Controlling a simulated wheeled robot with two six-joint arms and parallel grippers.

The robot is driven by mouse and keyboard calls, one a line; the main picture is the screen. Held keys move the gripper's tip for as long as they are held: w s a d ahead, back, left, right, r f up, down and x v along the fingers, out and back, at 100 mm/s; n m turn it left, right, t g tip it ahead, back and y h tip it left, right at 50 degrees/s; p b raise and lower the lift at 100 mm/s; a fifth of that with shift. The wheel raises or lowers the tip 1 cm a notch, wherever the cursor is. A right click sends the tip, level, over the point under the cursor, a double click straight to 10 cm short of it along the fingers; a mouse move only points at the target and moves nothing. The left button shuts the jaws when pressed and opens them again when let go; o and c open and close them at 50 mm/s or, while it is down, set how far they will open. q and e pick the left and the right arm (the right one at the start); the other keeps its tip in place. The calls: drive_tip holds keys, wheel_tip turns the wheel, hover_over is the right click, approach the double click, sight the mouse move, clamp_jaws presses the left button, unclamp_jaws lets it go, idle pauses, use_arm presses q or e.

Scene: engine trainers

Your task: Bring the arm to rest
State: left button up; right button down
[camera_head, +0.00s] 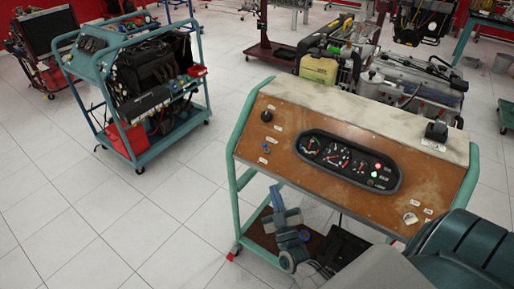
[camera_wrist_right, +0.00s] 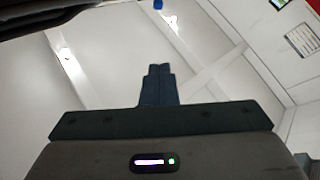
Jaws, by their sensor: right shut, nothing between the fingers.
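My right arm comes in at the bottom right of the head view, with a dark rounded link and a grey wrist part. My right gripper (camera_head: 312,268) is low in front of the nearest trainer's panel, partly lost against dark parts there. In the right wrist view the narrow dark fingers (camera_wrist_right: 157,85) are together and hold nothing. My left gripper is not in view.
The nearest engine trainer (camera_head: 290,125) has a brown panel with a gauge cluster (camera_head: 348,161) and a green frame. Another trainer (camera_head: 140,160) stands at the left back. More equipment stands behind. The tiled floor (camera_head: 110,220) at the left is clear.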

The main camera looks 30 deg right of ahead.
drive_tip(key=s+a+f+g+y, duration=0.1)
drive_tip(key=s+f+g+y, duration=0.3)
drive_tip(key=f, duration=1.2)
drive_tip(key=s+a+f+g+y, duration=0.1)
drive_tip(key=s+f+g, duration=0.35)
drive_tip(key=f, duration=1.15)
drive_tip(key=s+f+g, duration=0.4)
drive_tip(key=s+f, duration=0.3)
drive_tip(key=s, duration=0.3)
drive_tip(key=s+f+m+g, duration=0.1)
drive_tip(key=s+f+g, duration=0.3)
drive_tip(key=s+f, duration=0.3)
drive_tip(key=s+a+f+m+g, duration=0.1)
drive_tip(key=s+f+g, duration=0.3)
drive_tip(key=s, duration=1)
wheel_tip(320, 180, down, 3)
drive_tip(key=shift+s+r+g+y, duration=0.1)
drive_tip(key=shift+s+g+y, duration=0.2)
drive_tip(key=shift+s+g, duration=0.1)
drive_tip(key=shift+a+m, duration=0.1)
drive_tip(key=shift+m, duration=0.2)
